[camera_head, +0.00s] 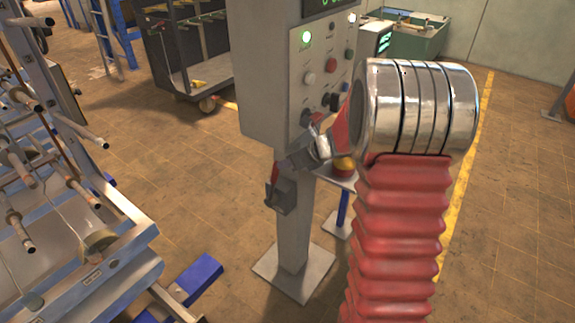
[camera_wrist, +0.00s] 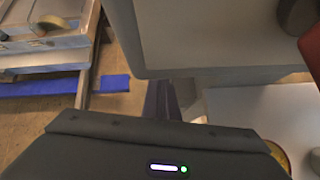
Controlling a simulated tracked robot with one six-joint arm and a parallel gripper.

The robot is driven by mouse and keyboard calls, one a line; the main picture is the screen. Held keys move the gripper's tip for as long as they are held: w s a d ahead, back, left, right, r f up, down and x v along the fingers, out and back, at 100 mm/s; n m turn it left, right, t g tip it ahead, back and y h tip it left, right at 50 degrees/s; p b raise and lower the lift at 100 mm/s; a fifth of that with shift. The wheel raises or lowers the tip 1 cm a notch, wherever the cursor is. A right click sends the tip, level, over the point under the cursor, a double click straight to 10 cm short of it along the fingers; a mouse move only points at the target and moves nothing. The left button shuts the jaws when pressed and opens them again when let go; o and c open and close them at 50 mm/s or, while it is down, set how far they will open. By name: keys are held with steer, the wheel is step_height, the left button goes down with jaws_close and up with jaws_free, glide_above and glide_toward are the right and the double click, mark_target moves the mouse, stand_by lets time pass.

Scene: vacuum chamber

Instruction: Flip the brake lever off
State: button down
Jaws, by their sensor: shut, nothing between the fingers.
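A small red lever (camera_head: 273,177), which looks like the brake lever, stands on a grey bracket (camera_head: 282,196) on the left side of the control post (camera_head: 296,225). My gripper (camera_head: 285,165) is shut and empty. In the wrist view my dark gripper body fills the bottom, and the lever cannot be made out.
The control box (camera_head: 262,70) with buttons and a lit green lamp sits above my gripper; its grey casing (camera_wrist: 215,45) also fills the upper wrist view. A metal rack (camera_head: 110,245) with rods stands at left. A wheeled cart (camera_head: 190,60) stands behind. Floor between rack and post is mostly open.

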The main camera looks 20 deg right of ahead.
steer(key=shift+s, duration=0.1)
steer(key=s+d+r, duration=0.2)
steer(key=s+r, duration=0.4)
steer(key=r, duration=0.3)
steer(key=shift+r, duration=0.3)
stand_by(0.7)
